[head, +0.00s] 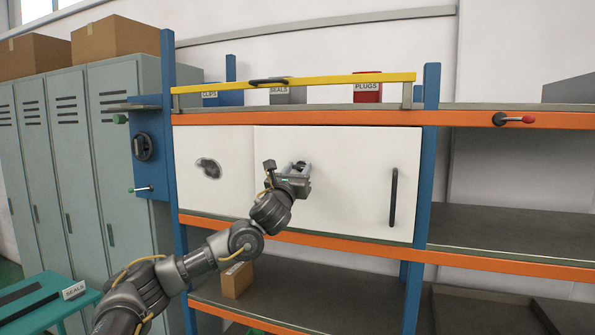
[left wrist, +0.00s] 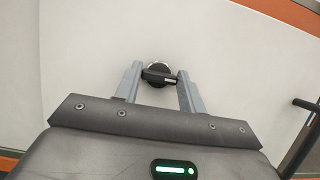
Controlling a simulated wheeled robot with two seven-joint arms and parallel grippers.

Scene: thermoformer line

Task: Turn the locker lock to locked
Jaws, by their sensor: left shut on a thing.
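The white locker front (head: 350,180) spans the middle of the orange and blue rack, with a black vertical handle (head: 393,197) near its right edge. My left gripper (head: 299,168) reaches up to this front, left of the handle. In the left wrist view, the lock's black knob (left wrist: 159,77) sits on a round silver base, its bar lying nearly level across the picture. My left gripper (left wrist: 161,80) is shut on the knob, one finger at each side. In the head view the gripper mostly hides the lock. My right gripper is not in view.
A yellow bar (head: 340,79) runs above, before labelled bins. Grey lockers (head: 70,165) stand further left.

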